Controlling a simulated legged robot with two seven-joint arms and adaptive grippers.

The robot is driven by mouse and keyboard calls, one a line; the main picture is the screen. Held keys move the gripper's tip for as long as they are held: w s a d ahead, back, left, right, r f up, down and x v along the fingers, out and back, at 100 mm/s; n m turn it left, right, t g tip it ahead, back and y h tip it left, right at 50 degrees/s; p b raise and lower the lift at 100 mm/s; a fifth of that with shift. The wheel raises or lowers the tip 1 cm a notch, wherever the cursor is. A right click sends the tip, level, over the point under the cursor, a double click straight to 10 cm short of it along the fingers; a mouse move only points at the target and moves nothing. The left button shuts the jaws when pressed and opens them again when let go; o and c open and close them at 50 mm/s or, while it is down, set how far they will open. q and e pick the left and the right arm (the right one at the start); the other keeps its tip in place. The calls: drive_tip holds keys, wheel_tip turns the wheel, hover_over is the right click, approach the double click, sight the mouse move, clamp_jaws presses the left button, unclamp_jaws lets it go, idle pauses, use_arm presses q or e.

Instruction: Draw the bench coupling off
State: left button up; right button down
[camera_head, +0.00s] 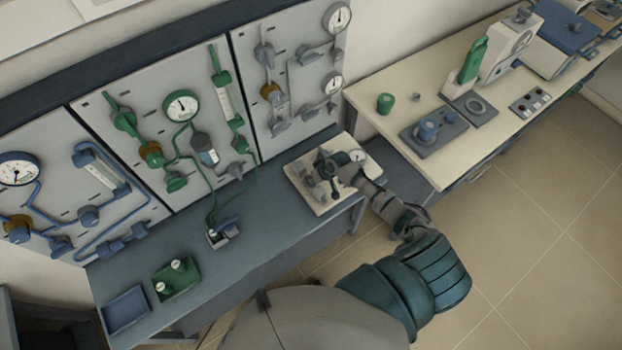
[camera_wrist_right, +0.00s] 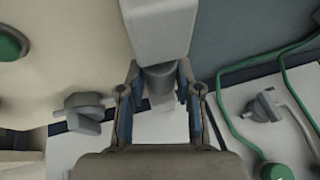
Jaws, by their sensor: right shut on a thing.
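A cream board (camera_head: 341,205) with several grey fittings lies at the right end of the bench (camera_head: 262,200). My right gripper (camera_head: 328,166) is over this board, and its fingers hide part of the fittings. In the right wrist view my right gripper (camera_wrist_right: 159,88) is shut on a short grey cylindrical piece (camera_wrist_right: 158,76), which appears to be the bench coupling. One finger is on each side of it. A pale rectangular block (camera_wrist_right: 158,28) adjoins the piece at the top of that view. Whether the piece is still joined to anything is hidden. My left gripper is not in view.
Wall panels with gauges (camera_head: 181,106), valves and green tubing stand behind the bench. A green tray (camera_head: 176,278) and a blue tray (camera_head: 126,309) are at its left. A cream counter (camera_head: 400,85) with instruments stands at right. A grey knob (camera_wrist_right: 84,112) is left of the gripper.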

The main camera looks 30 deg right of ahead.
drive_tip(key=shift+f, duration=0.25)
drive_tip(key=c, duration=1)
unclamp_jaws()
drive_tip(key=shift+c, duration=0.2)
drive_tip(key=shift+o, duration=1.3)
drive_tip(key=shift+w, duration=0.1)
drive_tip(key=shift+d+r, duration=0.1)
drive_tip(key=shift+r, duration=0.1)
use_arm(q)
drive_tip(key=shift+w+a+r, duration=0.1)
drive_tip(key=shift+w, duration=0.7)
use_arm(e)
drive_tip(key=v, duration=1.1)
drive_tip(key=shift+r, duration=0.2)
